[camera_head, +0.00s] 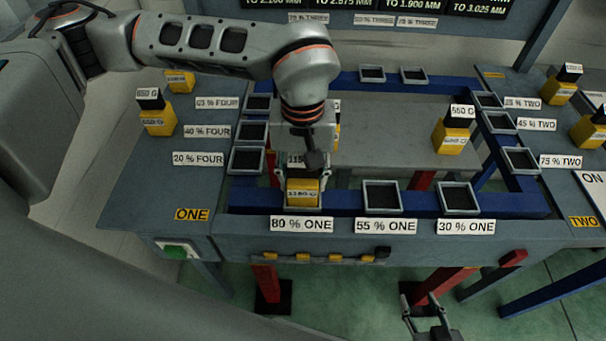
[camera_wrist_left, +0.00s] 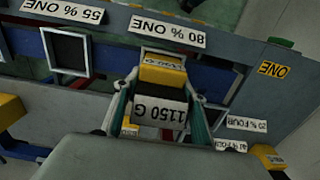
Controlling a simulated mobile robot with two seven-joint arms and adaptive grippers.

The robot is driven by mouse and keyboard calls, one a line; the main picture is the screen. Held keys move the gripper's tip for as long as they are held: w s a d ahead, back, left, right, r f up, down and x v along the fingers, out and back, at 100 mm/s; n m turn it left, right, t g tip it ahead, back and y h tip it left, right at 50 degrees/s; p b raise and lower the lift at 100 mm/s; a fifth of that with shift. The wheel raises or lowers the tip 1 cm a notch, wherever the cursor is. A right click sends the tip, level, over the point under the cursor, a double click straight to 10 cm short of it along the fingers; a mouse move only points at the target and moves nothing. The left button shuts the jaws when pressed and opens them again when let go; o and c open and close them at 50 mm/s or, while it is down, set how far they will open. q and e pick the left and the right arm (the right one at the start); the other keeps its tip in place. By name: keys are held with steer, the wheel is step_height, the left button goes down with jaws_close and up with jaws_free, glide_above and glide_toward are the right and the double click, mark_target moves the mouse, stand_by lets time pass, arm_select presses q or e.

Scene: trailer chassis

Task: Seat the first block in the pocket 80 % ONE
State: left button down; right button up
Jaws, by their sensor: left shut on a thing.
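A yellow block (camera_head: 303,190) with a white 1150 G label is at the pocket above the 80 % ONE label (camera_head: 301,225). My left gripper (camera_head: 303,172) reaches down from above and is shut on this block. In the left wrist view the block (camera_wrist_left: 161,73) sits between the two fingers (camera_wrist_left: 160,100), with its 1150 G face towards the camera. The block and fingers hide most of the pocket, and I cannot tell how deep the block sits. My right gripper (camera_head: 427,308) is low at the bottom of the head view, open and empty.
Empty pockets 55 % ONE (camera_head: 382,197) and 30 % ONE (camera_head: 458,199) lie to the right on the blue rail. Empty FOUR pockets (camera_head: 247,160) line the left rail. Other yellow blocks stand at the left (camera_head: 158,122) and right (camera_head: 451,139). A green button (camera_head: 175,251) is on the front.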

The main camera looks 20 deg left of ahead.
arm_select(q)
steer(key=shift+f, duration=0.1)
steer(key=c, duration=1.1)
jaws_free()
steer(key=shift+f, duration=0.1)
step_height(320, 180, up, 12)
steer(key=shift+f, duration=0.1)
steer(key=shift+r, duration=0.2)
